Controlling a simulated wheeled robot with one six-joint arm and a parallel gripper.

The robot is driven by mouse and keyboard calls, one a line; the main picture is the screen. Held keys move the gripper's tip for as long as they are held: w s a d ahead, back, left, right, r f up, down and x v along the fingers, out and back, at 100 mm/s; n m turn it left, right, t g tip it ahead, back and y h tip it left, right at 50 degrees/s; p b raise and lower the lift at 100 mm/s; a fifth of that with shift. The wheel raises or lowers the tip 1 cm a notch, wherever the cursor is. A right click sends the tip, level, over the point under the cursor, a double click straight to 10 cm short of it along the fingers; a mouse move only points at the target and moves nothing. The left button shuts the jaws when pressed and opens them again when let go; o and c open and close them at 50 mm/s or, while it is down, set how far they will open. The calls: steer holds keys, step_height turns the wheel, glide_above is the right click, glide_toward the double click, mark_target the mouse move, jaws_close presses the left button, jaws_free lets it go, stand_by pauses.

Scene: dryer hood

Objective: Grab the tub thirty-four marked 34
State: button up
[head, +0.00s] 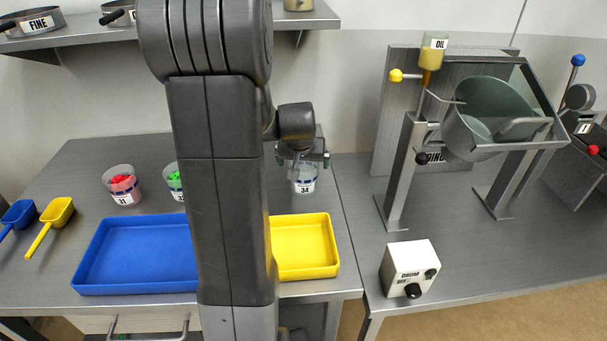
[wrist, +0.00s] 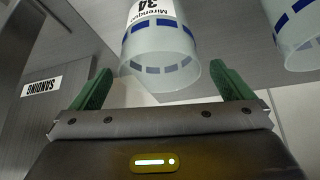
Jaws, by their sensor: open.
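The tub marked 34 (head: 304,184) is a clear, whitish cup with a blue dashed band. It stands on the grey bench behind the yellow tray. In the wrist view the tub (wrist: 163,45) appears upside down, its label reading 34, with its rim end between the two green fingertips. My gripper (head: 303,160) is over the tub in the head view and partly covers it. In the wrist view my gripper (wrist: 163,82) is open, with a finger on either side of the tub's rim and visible gaps. I cannot tell how deep the fingers reach.
Tub 31 (head: 122,185) with red contents and a green-filled tub (head: 175,178) stand left. Another tub (wrist: 295,32) is close at right in the wrist view. A blue tray (head: 135,255) and yellow tray (head: 305,246) lie in front. The drum machine (head: 490,115) stands right.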

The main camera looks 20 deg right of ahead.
steer(key=shift+x, duration=1.05)
steer(key=shift+c, duration=0.4)
steer(key=c, duration=0.9)
